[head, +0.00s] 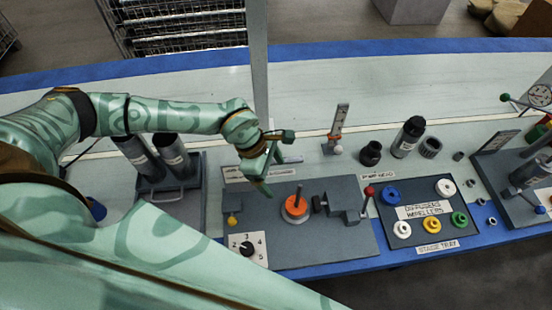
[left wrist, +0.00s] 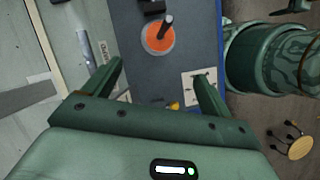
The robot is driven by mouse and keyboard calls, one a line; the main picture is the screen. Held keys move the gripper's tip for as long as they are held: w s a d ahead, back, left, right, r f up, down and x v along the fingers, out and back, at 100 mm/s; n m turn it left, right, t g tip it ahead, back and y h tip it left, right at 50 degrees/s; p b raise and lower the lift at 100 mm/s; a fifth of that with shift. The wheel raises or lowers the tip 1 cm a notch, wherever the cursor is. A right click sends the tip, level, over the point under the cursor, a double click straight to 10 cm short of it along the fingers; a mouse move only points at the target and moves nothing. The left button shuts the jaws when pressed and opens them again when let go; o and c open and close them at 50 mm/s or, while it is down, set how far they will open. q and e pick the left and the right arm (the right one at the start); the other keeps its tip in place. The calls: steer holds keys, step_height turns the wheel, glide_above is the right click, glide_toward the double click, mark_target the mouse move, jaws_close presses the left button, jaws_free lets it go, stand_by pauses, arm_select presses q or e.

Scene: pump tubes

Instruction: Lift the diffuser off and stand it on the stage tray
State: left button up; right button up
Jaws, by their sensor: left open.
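An orange disc (head: 290,213) with a dark upright spindle through its middle sits on the grey base plate (head: 290,253); which part the task calls the diffuser is not marked on it. The orange disc also shows in the left wrist view (left wrist: 152,42), beyond my fingertips. My left gripper (head: 280,174) is open and empty, up and left of the disc and apart from it. The stage tray (head: 393,238) lies right of the plate. It holds blue, white, yellow and green rings around a label. My right gripper is not in view.
A grey clamp block (head: 342,200) and a red-knobbed lever (head: 368,191) stand right of the disc. A numbered dial (head: 247,249) is at the plate's front left. A blue edge borders the bench.

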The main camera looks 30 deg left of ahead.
mark_target(295, 203)
arm_select(q)
steer(key=b+x, duration=0.5)
steer(key=x, duration=1.1)
steer(key=shift+w+a+f, duration=0.1)
steer(key=shift+f, duration=0.1)
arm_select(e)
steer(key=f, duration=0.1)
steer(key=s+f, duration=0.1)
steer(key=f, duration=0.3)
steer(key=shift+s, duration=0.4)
arm_select(q)
steer(key=c, duration=1.3)
steer(key=shift+r+p, duration=0.6)
steer(key=shift+r, duration=0.05)
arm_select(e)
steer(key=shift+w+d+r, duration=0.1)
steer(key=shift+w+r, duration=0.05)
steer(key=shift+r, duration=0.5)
arm_select(q)
steer(key=shift+r, duration=0.1)
